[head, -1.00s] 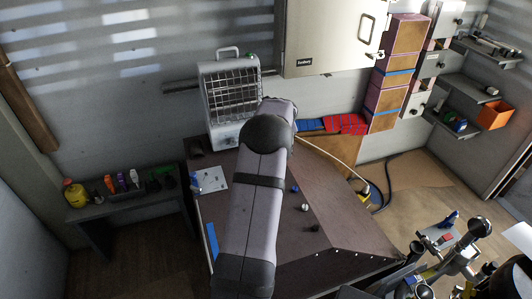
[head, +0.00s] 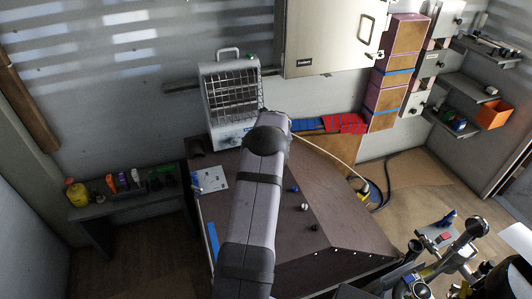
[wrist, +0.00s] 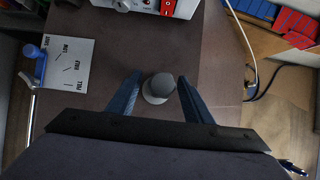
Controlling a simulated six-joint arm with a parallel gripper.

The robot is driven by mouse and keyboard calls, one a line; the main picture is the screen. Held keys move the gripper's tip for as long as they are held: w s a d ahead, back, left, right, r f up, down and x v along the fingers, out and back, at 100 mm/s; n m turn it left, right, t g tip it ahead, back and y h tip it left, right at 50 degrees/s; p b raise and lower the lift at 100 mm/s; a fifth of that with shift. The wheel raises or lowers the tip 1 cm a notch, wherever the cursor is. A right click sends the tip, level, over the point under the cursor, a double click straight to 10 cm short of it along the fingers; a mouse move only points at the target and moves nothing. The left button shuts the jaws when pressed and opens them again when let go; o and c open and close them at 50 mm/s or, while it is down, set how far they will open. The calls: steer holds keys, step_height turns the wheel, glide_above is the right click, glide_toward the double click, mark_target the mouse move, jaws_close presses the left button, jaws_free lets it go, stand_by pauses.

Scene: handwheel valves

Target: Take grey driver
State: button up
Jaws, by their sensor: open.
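A grey round-topped thing (wrist: 160,87) with a paler base shows in the wrist view, standing on the dark bench top. It may be the grey driver seen from above, but its shape below the top is hidden. My gripper (wrist: 160,80) is open, with one dark blue finger on each side of this grey thing. A small gap shows on the left and a narrower one on the right. In the head view my arm hides the gripper and this spot.
A heater (head: 231,100) stands behind, and a marked plate (wrist: 67,64) with a blue knob lies to the left. Small balls, one blue (head: 295,189) and one grey (head: 305,207), are on the dark bench top (head: 340,232). A side bench (head: 130,206) holds small coloured items.

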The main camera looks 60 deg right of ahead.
jaws_close()
step_height(320, 180, up, 10)
steer(key=shift+r+b, duration=0.1)
steer(key=shift+b, duration=0.6)
steer(key=c, duration=0.7)
jaws_free()
jaws_close()
